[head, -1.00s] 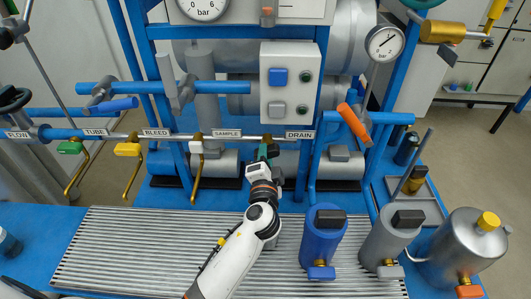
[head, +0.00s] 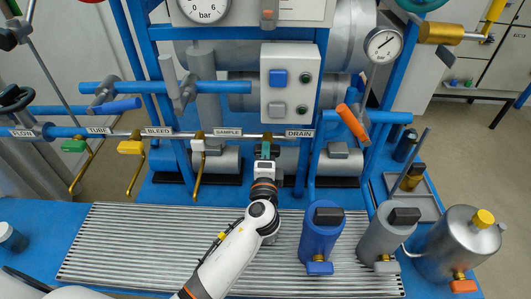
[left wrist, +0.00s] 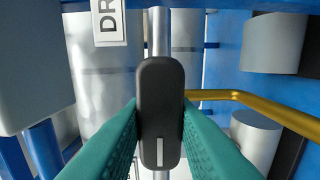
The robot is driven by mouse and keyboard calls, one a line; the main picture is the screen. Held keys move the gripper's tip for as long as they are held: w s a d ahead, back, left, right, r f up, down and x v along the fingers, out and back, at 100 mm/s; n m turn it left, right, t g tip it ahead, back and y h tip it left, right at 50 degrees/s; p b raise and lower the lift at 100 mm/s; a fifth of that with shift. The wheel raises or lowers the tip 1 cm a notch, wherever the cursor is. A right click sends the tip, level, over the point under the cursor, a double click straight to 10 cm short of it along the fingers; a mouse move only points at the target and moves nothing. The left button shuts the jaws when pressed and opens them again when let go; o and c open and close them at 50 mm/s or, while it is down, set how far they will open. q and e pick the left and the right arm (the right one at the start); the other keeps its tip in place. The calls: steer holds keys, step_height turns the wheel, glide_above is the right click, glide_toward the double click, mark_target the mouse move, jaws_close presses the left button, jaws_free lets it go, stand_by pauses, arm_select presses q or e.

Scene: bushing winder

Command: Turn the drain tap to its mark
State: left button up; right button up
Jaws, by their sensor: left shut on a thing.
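The drain tap's black handle (left wrist: 160,112) stands upright in the left wrist view, with a white line on its lower half. My left gripper (left wrist: 160,125) is shut on it, one teal finger on each side. In the head view my left gripper (head: 266,151) is at the pipe, just left of the DRAIN label (head: 299,133), and hides the handle there. The label also shows cut off at the top of the left wrist view (left wrist: 109,22). I cannot make out the tap's mark. My right gripper is not in view.
Green (head: 74,146), yellow (head: 130,147) and white (head: 198,146) taps sit along the same pipe to the left. A control box (head: 290,82) is above. Blue (head: 322,238) and grey (head: 386,240) canisters stand right of my forearm on the slatted grate (head: 130,245).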

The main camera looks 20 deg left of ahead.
arm_select(q)
steer(key=o, duration=1)
steer(key=b+v, duration=0.2)
steer(key=v, duration=1)
steer(key=shift+b, duration=0.35)
